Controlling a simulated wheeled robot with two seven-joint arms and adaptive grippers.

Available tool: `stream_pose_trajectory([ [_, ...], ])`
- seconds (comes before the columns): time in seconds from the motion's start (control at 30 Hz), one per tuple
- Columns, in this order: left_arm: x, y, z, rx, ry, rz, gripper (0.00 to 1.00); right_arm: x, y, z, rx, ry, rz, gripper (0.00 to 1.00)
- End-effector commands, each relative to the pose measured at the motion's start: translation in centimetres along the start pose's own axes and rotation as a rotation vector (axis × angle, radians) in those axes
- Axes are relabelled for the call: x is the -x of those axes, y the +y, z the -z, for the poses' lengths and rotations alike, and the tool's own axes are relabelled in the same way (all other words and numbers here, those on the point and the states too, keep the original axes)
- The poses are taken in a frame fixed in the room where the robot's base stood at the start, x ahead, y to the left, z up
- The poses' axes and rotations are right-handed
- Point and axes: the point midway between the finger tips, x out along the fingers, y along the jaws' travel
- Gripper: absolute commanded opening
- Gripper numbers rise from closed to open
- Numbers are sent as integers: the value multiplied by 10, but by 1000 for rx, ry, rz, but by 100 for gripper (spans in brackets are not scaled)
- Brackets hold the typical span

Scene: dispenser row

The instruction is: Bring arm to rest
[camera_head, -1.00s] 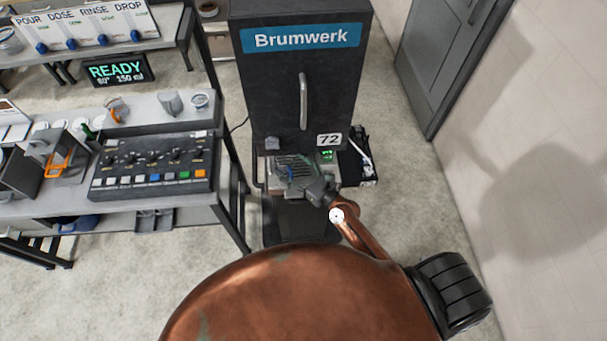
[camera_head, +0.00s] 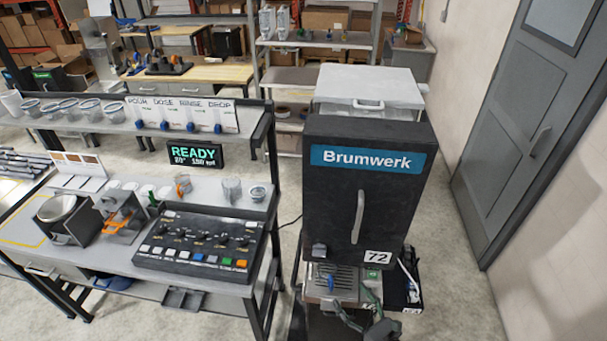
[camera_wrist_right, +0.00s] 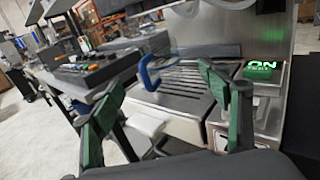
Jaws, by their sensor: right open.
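My right gripper (camera_head: 352,303) is at the bottom of the head view, in front of the tray of the black Brumwerk machine (camera_head: 365,200). In the right wrist view my right gripper (camera_wrist_right: 160,92) has its two green-padded fingers spread wide, with nothing held between them. A blue curved handle (camera_wrist_right: 148,74) shows between the fingers, beyond them, by the slotted drip tray (camera_wrist_right: 182,82). It shows small in the head view (camera_head: 331,282). I cannot tell the exact gap to it. My left gripper is out of view.
A green ON switch (camera_wrist_right: 260,70) sits right of the tray. Left of the machine stands a bench with a button panel (camera_head: 200,246), cups and a READY display (camera_head: 195,155). A grey door (camera_head: 530,130) is at right. Open floor (camera_head: 455,300) lies between machine and door.

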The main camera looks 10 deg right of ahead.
Motion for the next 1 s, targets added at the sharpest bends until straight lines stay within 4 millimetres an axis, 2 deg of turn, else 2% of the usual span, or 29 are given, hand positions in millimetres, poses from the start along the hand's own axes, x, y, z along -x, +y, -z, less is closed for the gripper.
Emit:
stream_pose_trajectory([
  [0.07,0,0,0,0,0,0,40,0,2,0,15,1,-6,70],
  [0.17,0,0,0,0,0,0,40,-1,15,-2,127,12,-47,70],
  [0.27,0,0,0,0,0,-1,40,1,39,-2,382,35,-136,70],
  [0.4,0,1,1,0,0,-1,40,14,69,10,908,91,-305,70],
  [0.47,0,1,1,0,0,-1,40,23,74,19,1139,124,-384,70],
  [0.57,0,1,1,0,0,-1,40,46,70,38,1505,195,-533,70],
  [0.7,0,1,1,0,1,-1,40,90,46,62,1932,318,-792,70],
  [0.83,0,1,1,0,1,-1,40,133,22,75,2159,414,-1030,70],
  [1.0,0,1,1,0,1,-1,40,183,-1,81,2299,499,-1305,70],
])
